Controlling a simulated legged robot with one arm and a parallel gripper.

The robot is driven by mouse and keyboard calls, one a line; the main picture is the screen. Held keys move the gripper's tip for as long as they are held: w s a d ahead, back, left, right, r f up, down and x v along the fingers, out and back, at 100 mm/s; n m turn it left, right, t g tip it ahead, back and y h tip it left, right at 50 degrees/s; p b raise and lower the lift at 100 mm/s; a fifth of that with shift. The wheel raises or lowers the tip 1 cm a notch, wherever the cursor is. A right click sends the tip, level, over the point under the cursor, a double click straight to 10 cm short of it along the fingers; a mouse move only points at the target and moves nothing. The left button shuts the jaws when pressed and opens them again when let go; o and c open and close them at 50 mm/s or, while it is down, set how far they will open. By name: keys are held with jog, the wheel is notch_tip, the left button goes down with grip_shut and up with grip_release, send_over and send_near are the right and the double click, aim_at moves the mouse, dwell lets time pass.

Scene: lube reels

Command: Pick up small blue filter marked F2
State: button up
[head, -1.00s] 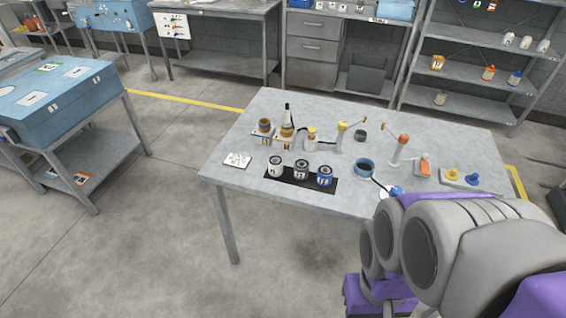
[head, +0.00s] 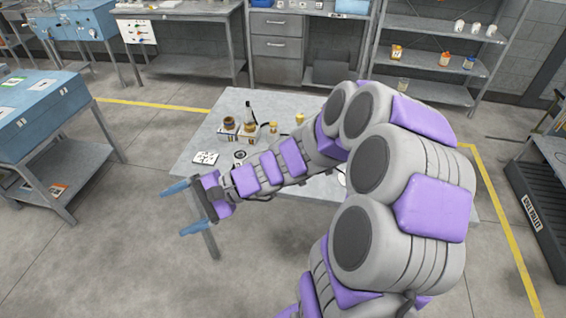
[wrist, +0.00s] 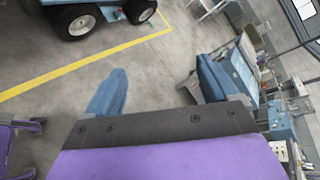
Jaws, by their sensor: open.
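My gripper (head: 174,211) is open and empty, with its two blue fingers spread apart. It hangs in the air in front of the table's left front edge, pointing left in the head view. One blue finger also shows in the wrist view (wrist: 108,95). My arm covers most of the tabletop's middle and right, so no blue filter marked F2 can be made out now. One dark-topped canister (head: 240,155) shows just behind my arm.
The grey table (head: 185,172) carries a white marked card (head: 205,158), a dark bottle (head: 249,113) and small yellow-brown items (head: 229,122) at its back left. A blue workbench (head: 45,105) stands at the left. The floor between them is clear. Shelves stand behind.

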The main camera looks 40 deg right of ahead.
jog(key=w+d+f+m+t+h+p, duration=0.1)
jog(key=w+d+f+m+t+h, duration=0.2)
jog(key=d, duration=0.4)
jog(key=w+d+m+t+h, duration=0.1)
jog(key=w+d+m+t, duration=0.2)
jog(key=d+m, duration=0.4)
jog(key=w+d+f+m+t+h+p, duration=0.1)
jog(key=w+d+f+m+t+h, duration=0.15)
jog(key=d, duration=0.55)
jog(key=s+d+f+m+g+h+p, duration=0.1)
jog(key=s+d+f+m+h, duration=0.25)
jog(key=d+f+m, duration=0.5)
jog(key=s+d+f+m+h+p, duration=0.1)
jog(key=s+d+f+m+h, duration=0.35)
jog(key=d, duration=0.65)
jog(key=x, duration=0.2)
jog(key=a+b+x, duration=0.1)
jog(key=x, duration=0.4)
jog(key=shift+w+a+f+b, duration=0.2)
jog(key=shift+w+f+b, duration=0.15)
jog(key=shift+w+b, duration=0.05)
jog(key=x, duration=0.2)
jog(key=d+b+x, duration=0.1)
jog(key=x, duration=0.2)
jog(key=shift+w+d, duration=0.1)
jog(key=shift+b+x, duration=0.8)
jog(key=shift+x, duration=1.7)
jog(key=shift+w+d+f, duration=0.1)
jog(key=shift+w+d, duration=0.05)
jog(key=shift+w, duration=0.2)
